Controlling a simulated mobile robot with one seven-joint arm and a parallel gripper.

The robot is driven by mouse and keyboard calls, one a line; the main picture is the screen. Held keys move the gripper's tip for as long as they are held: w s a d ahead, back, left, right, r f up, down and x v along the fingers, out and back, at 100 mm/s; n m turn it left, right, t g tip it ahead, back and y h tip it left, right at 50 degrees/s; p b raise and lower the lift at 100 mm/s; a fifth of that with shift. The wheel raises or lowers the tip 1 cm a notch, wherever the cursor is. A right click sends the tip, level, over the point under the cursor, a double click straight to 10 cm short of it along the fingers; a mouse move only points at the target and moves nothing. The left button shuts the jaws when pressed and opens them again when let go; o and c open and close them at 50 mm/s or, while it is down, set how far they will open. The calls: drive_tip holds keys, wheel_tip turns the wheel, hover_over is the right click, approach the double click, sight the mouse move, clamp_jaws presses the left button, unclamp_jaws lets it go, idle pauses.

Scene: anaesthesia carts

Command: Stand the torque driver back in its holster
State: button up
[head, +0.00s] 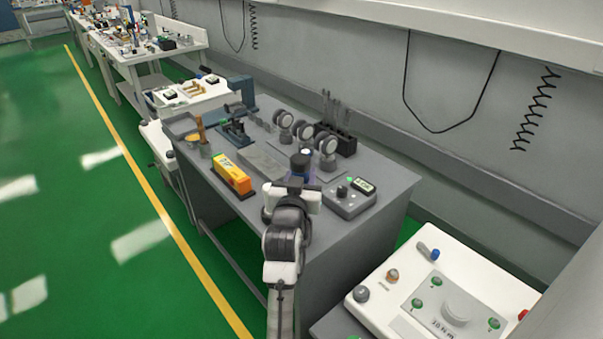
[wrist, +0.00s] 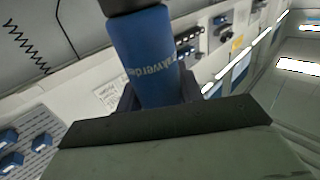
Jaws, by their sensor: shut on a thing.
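The torque driver shows in the wrist view as a blue cylinder (wrist: 146,55) with pale lettering and a black end, cut off by the top edge. My gripper (wrist: 155,98) is shut around its lower part, and the dark fingers show on both sides of it. In the head view my gripper (head: 298,183) is over the front of the grey bench, with the dark driver (head: 300,162) standing up out of it. The driver's lower end is hidden by my gripper and arm. I cannot tell which thing on the bench is the holster.
A white console (head: 450,285) stands at the lower right.

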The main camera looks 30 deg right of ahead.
drive_tip(key=shift+f+b, duration=1.8)
drive_tip(key=shift+f, duration=1.2)
drive_tip(key=o, duration=2)
drive_tip(key=b+v, duration=0.1)
drive_tip(key=v, duration=1.3)
drive_tip(key=shift+w, duration=0.1)
